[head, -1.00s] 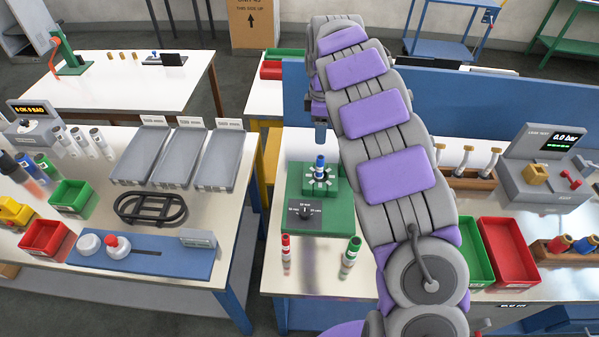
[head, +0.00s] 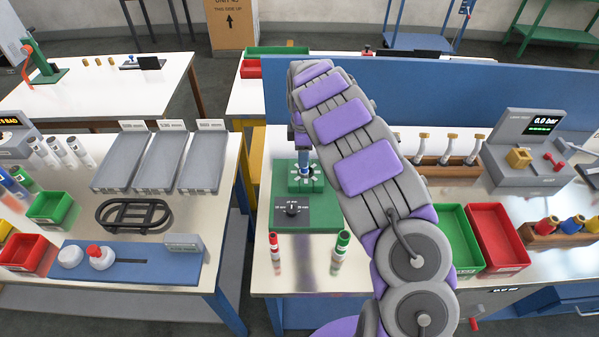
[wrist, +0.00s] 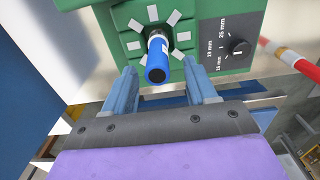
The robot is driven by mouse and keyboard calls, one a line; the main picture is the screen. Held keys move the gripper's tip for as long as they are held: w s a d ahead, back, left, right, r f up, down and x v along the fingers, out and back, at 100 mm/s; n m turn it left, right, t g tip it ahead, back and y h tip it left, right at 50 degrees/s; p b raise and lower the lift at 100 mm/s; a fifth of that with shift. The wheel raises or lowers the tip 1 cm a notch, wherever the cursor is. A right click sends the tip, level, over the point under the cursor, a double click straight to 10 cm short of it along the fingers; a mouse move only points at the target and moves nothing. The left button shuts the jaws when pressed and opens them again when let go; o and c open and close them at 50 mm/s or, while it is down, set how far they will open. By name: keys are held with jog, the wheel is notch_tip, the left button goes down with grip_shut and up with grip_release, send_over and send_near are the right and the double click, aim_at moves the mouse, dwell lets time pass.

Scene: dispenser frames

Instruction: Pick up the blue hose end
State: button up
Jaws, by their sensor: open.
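The blue hose end (wrist: 157,65) is a short blue cylinder with a white band and a dark open tip. It sticks out of the green dispenser block (wrist: 122,22), with white marks in a ring around its base. My gripper (wrist: 160,70) is open, with one blue-grey finger on each side of the hose end and a visible gap to each. In the head view my gripper (head: 303,156) points down over the green block (head: 295,187) and largely hides the hose end. Nothing is held.
A dark dial plate (head: 292,212) marked in mm sits in front of the block. A red-capped tube (head: 274,254) and a green-capped tube (head: 340,250) stand nearer the front. Green (head: 466,262) and red bins (head: 522,262) lie right of my arm. A blue panel (head: 450,92) stands behind.

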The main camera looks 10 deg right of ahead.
aim_at(302, 171)
notch_tip(302, 171, down, 5)
jog(key=shift+w+f+b, duration=0.1)
jog(key=shift+b, duration=0.55)
jog(key=shift+a, duration=0.4)
jog(key=d, duration=0.2)
jog(key=shift+d, duration=0.35)
jog(key=c, duration=0.6)
jog(key=shift+c, duration=0.5)
jog(key=shift+a, duration=0.8)
grip_shut()
